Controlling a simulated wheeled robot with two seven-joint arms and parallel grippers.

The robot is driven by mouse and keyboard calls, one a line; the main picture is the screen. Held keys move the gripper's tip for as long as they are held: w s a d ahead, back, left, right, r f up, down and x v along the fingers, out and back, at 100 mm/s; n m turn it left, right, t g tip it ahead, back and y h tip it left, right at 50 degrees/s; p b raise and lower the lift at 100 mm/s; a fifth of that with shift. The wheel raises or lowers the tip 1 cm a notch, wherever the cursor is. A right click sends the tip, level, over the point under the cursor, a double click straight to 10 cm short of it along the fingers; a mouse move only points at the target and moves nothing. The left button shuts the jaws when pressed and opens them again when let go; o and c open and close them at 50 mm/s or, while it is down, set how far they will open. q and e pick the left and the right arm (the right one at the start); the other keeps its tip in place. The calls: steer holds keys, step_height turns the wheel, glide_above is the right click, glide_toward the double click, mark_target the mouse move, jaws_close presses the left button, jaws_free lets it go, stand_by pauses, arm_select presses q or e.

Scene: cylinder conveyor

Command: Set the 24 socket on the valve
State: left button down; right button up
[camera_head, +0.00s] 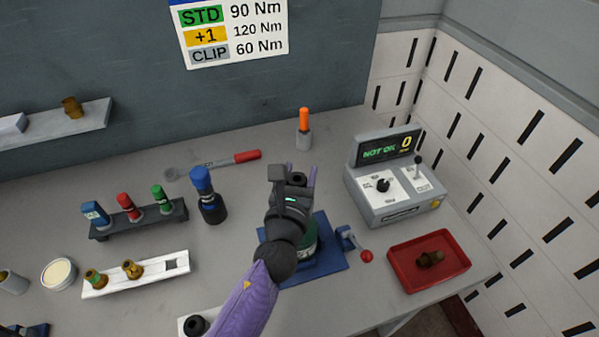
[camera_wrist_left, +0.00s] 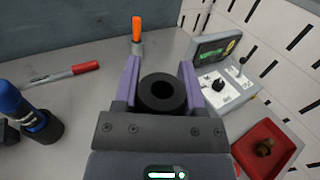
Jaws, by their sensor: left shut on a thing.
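My left gripper (camera_head: 300,180) is shut on a black ring-shaped socket (camera_wrist_left: 160,94), which sits between its two purple fingers with its open bore facing the wrist camera. In the head view the socket's dark top (camera_head: 299,178) shows just past the wrist. No size mark is readable on it. Under the gripper a green round body (camera_head: 310,240) stands on a blue base plate (camera_head: 335,258). My wrist hides most of it, so I cannot tell whether the socket touches a valve there. My right gripper is not in view.
A red tray (camera_head: 400,275) with a brass part (camera_head: 430,259) and a control box (camera_head: 390,190) stand right. Another black socket (camera_head: 195,325) sits at the front.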

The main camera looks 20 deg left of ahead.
arm_select(q)
steer(key=shift+f+b, duration=1.8)
steer(key=shift+f, duration=0.15)
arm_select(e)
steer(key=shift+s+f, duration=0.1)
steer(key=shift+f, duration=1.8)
arm_select(q)
steer(key=shift+c, duration=0.4)
jaws_free()
steer(key=shift+r, duration=0.1)
step_height(320, 180, up, 4)
steer(key=p, duration=0.4)
steer(key=shift+f, duration=0.2)
steer(key=shift+r+p, duration=0.75)
steer(key=shift+r, duration=0.05)
steer(key=shift+r+p, duration=0.4)
steer(key=shift+r, duration=0.1)
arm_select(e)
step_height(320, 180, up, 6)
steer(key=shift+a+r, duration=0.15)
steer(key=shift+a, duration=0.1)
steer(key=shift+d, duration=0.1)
